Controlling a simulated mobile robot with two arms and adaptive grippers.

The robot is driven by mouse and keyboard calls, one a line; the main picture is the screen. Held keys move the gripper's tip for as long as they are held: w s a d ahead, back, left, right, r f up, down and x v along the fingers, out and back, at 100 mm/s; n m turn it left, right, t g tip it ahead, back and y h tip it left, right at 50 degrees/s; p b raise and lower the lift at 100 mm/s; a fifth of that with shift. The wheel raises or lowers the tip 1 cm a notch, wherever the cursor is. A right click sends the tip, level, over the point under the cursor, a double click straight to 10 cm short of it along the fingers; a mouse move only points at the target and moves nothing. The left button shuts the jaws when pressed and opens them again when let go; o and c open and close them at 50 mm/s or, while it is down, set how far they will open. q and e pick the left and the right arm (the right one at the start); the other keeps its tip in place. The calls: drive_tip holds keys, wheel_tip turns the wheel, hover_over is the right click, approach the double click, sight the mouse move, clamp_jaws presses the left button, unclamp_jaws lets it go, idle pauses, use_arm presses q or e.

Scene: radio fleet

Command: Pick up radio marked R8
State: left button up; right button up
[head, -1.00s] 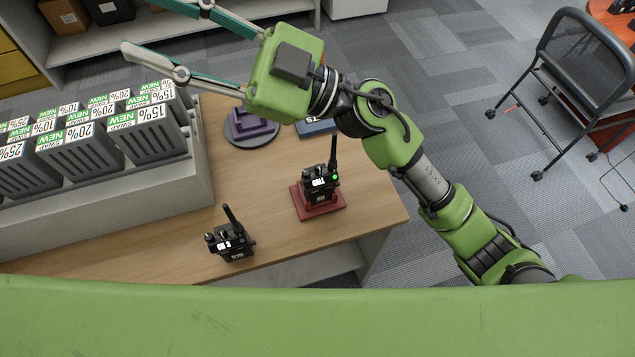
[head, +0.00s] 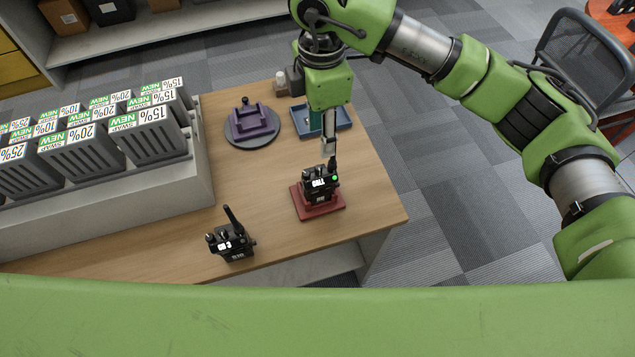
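A black radio (head: 318,184) with a lit green light stands upright on a small red base on the table. A second black radio (head: 231,242) stands directly on the table to the left and nearer me, its antenna tilted up. Both carry small white labels, too small to read surely; I cannot tell which is R8. My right gripper (head: 328,148) points down just above and behind the radio on the red base, near its antenna. Its fingers are seen edge-on, so their opening and any contact with the antenna are unclear. My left gripper is not in view.
The red base (head: 329,208) is near the table's right edge. Behind it are a purple holder on a grey disc (head: 252,139) and a blue tray (head: 343,120), partly hidden by my gripper. A grey rack (head: 185,191) of battery-like blocks fills the left. Table (head: 272,190) between the radios is clear.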

drive_tip(key=p, duration=0.2)
hover_over(320, 168)
wheel_tip(320, 168, down, 7)
drive_tip(key=shift+w+r, duration=0.1)
drive_tip(key=shift+r, duration=0.05)
drive_tip(key=shift+f+p, duration=0.4)
drive_tip(key=shift+f, duration=0.05)
wheel_tip(320, 168, down, 3)
drive_tip(key=shift+f+p, duration=0.2)
drive_tip(key=shift+p, duration=0.85)
drive_tip(key=shift+f, duration=0.6)
drive_tip(key=shift+r, duration=0.1)
clamp_jaws()
